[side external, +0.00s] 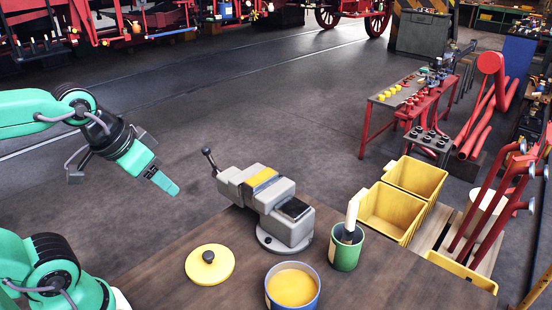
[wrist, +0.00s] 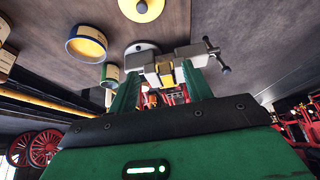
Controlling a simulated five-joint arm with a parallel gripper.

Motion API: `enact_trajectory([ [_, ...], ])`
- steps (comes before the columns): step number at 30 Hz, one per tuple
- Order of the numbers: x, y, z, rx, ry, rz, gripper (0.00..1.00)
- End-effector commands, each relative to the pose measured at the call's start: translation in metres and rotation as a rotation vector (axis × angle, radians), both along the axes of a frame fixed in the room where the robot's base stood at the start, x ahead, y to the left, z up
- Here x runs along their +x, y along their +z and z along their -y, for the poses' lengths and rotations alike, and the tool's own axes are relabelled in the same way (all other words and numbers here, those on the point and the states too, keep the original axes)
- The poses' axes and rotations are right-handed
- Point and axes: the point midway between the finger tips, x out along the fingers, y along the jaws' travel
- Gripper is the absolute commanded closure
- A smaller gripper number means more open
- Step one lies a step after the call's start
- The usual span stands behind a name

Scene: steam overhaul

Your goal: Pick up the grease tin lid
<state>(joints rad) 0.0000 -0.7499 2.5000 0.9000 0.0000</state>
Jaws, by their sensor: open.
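The grease tin lid (side external: 205,271), a yellow disc with a dark round knob, lies flat on the wooden bench in the side view. It also shows, cut off by the top edge, in the wrist view (wrist: 145,13). The blue grease tin (side external: 270,296), open with yellow grease inside, stands right of the lid; it shows in the wrist view too (wrist: 72,50). My gripper (side external: 167,187) is open and empty, in the air above and left of the lid, clear of it. Its two green fingers (wrist: 160,88) stand apart in the wrist view.
A grey vise (side external: 290,228) with a yellow block in its jaws stands behind the lid, its handle toward my gripper. A green pot (side external: 345,255) with a white-handled tool stands right. Yellow crates (side external: 392,212) lie beyond the bench. Bench left of the lid looks clear.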

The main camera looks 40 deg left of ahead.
Motion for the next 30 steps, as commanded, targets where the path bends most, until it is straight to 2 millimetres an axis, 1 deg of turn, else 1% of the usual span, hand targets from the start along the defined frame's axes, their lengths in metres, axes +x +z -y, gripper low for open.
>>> enact_trajectory([
  [11,0.001,-0.001,0.0,-0.003,0.003,-0.006,0.49],
  [16,0.007,-0.008,0.002,-0.015,0.022,-0.039,0.49],
  [20,0.015,-0.019,0.004,-0.034,0.055,-0.086,0.49],
  [23,0.023,-0.031,0.007,-0.05,0.087,-0.134,0.49],
  [30,0.04,-0.066,0.014,-0.081,0.178,-0.255,0.49],
])
